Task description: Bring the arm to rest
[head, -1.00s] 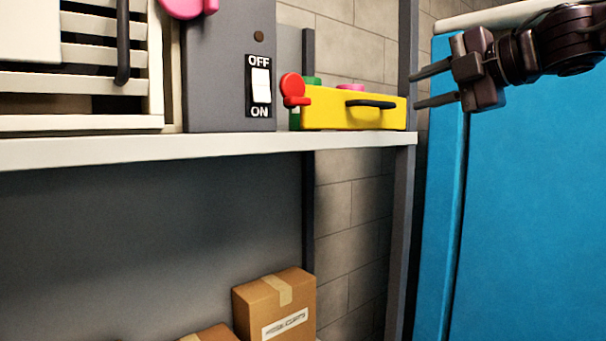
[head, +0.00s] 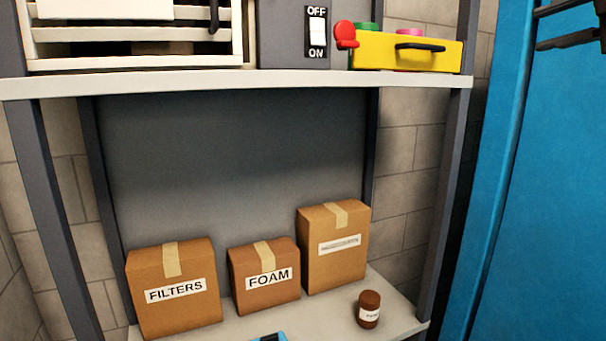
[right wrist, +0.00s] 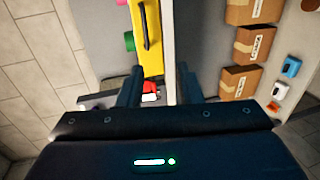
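My right gripper (head: 539,28) is at the upper right edge of the head view, in front of the blue panel, mostly cut off by the frame. In the right wrist view its two fingers (right wrist: 160,85) stand apart with nothing held between them. The yellow box (head: 400,52) with a black handle and a red knob (head: 346,34) sits on the upper shelf, apart from the gripper. The yellow box also shows beyond the fingers in the right wrist view (right wrist: 146,40). My left gripper is not in view.
The upper shelf (head: 270,82) also holds a grey unit with an OFF/ON switch (head: 317,32) and a white slatted frame (head: 140,50). Below stand cartons marked FILTERS (head: 175,290) and FOAM (head: 265,276), a taller carton (head: 334,250) and a brown jar (head: 369,309). A blue panel (head: 535,190) stands at right.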

